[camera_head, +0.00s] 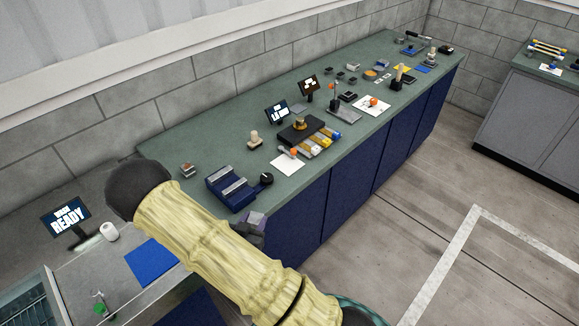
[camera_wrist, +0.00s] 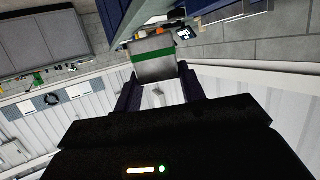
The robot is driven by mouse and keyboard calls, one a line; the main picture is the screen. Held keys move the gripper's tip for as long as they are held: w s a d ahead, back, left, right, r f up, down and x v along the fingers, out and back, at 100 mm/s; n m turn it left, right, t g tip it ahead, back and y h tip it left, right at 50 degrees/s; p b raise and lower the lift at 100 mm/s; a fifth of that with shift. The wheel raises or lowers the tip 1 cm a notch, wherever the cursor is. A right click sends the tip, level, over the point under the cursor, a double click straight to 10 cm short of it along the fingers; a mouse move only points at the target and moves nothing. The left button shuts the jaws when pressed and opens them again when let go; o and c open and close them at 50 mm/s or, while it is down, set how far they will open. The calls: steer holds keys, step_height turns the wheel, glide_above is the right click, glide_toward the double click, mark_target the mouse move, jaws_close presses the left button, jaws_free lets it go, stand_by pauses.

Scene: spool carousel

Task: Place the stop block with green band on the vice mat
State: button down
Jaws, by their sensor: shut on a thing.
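The stop block with a green band (camera_wrist: 155,62) is a pale grey block in the wrist view. My gripper (camera_wrist: 158,88) is shut on it, with a dark finger at each side. In the head view my gripper (camera_head: 248,230) is at the front edge of the green bench, partly hidden by my arm. A blue vice with pale jaws (camera_head: 229,187) stands on the bench just behind it. A flat blue mat (camera_head: 152,261) lies on the grey table at the left, bare. No label shows whether this is the vice mat.
The green bench (camera_head: 222,144) holds a dark tray, small screens, white sheets and several small parts farther right. A "READY" screen (camera_head: 69,220) and a white cylinder (camera_head: 109,231) stand behind the blue mat. Open floor lies right of the bench.

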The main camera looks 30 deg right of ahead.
step_height(320, 180, down, 16)
steer(key=n+t+y+b, duration=0.2)
steer(key=n+t+y, duration=0.2)
steer(key=n+y, duration=0.4)
steer(key=shift+s+a+r+n+y, duration=0.2)
steer(key=shift+r+n+y, duration=0.1)
steer(key=shift+y, duration=0.7)
steer(key=shift+d, duration=0.1)
